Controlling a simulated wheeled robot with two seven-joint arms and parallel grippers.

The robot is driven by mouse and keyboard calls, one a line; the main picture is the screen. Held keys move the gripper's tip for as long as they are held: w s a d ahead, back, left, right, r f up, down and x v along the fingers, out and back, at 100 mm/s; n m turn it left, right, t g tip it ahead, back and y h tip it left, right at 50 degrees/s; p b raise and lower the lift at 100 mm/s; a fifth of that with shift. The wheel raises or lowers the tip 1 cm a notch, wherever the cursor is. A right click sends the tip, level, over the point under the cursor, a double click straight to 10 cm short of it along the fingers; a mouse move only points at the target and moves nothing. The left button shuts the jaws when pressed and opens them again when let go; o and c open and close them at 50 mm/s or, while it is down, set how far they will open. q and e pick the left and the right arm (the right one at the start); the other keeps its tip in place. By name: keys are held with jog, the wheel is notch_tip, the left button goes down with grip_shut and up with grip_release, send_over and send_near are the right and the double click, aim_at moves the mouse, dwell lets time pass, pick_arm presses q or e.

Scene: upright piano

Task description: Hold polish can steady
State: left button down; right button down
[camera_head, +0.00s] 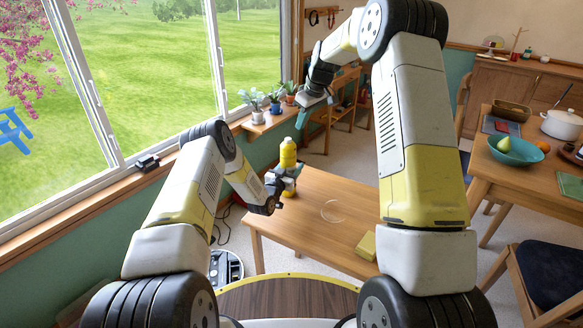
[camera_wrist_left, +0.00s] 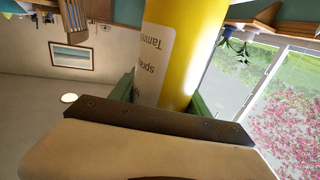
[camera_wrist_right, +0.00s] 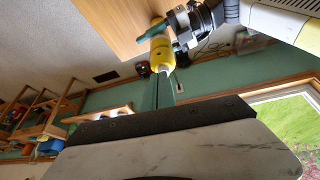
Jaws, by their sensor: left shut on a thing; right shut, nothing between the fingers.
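The yellow polish can (camera_head: 288,153) stands roughly upright at the left end of the small wooden table (camera_head: 310,235). It also shows in the left wrist view (camera_wrist_left: 185,50), with a white label and part of the word "spray". My left gripper (camera_head: 286,178) is shut around the can's body, a green finger on each side. Whether the can's base touches the table is hidden. My right gripper (camera_head: 314,106) is shut and empty, raised beyond the can near the window sill. The right wrist view shows the can (camera_wrist_right: 160,57) in the left gripper's grasp.
A pale ring (camera_head: 332,211) and a yellow block (camera_head: 366,246) are on the small table, which is otherwise clear. Potted plants (camera_head: 274,103) line the sill. A dining table with a teal bowl (camera_head: 513,151) and white pot (camera_head: 562,124) stands at right, a chair (camera_head: 548,275) before it.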

jog(key=h, duration=0.1)
notch_tip(320, 180, up, 5)
jog(key=m+t+h, duration=0.5)
jog(key=m+h, duration=0.1)
send_over(287, 140)
jog(key=shift+w+f, duration=0.1)
jog(key=shift+f, duration=4.35)
jog(key=shift+f, duration=0.2)
jog(key=shift+f, duration=0.25)
jog(key=shift+f, duration=0.5)
jog(key=shift+r, duration=0.95)
